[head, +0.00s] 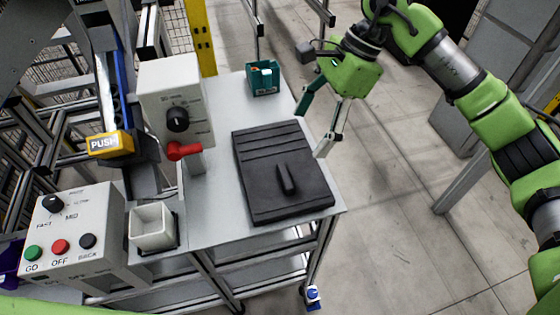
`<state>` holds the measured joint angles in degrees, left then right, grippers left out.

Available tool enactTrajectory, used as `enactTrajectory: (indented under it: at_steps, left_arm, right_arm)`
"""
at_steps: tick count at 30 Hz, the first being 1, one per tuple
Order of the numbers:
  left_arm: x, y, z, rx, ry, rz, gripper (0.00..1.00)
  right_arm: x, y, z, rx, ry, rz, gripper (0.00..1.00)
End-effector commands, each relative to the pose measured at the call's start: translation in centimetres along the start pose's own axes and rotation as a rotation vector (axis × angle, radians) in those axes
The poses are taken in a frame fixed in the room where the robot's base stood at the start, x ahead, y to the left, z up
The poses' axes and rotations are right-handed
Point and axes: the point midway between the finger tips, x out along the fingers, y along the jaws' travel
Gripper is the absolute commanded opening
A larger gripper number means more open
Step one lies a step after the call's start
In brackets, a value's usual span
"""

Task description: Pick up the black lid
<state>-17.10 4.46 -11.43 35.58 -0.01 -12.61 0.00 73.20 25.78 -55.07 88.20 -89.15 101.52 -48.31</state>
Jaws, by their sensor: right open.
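The black lid (270,196) lies flat on the right part of the grey table (215,208). It is a ribbed rectangular plate with a raised upright handle (286,179) near its middle. My right gripper (313,132) comes in from the upper right and is open and empty. Its fingers are above and beside the lid's right edge, near the table's right side, apart from the handle. One fingertip is close to the lid's upper right corner; whether it touches cannot be told. My left gripper is not in view.
A teal bin (263,78) with small items stands behind the lid. Left of it are a white box with a black knob (177,119), a red lever (184,151), a white square cup (152,227) and a button panel (70,234).

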Motion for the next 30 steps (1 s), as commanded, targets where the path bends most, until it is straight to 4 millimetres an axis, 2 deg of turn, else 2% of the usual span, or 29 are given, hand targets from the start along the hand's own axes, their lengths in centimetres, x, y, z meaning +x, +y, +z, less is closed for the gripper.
enactTrajectory:
  at_steps: [12, 17, 20, 24, 30]
  left_arm:
    - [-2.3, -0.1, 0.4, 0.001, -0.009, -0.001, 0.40]
    - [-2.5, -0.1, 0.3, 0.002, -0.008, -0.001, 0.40]
    - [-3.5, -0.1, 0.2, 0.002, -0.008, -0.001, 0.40]
    - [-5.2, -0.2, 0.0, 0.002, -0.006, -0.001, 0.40]
    - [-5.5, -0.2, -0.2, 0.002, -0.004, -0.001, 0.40]
  right_arm:
    - [7.1, 0.2, 0.0, -0.001, 0.004, 0.005, 0.75]
    - [8.2, 0.2, -0.1, -0.001, 0.004, 0.004, 0.75]
    - [8.9, 0.6, 0.0, 0.000, 0.003, 0.007, 0.75]
    - [10.9, 1.2, 0.0, 0.000, 0.002, 0.007, 0.75]
    - [13.2, 1.0, -0.2, -0.001, 0.002, 0.003, 0.75]
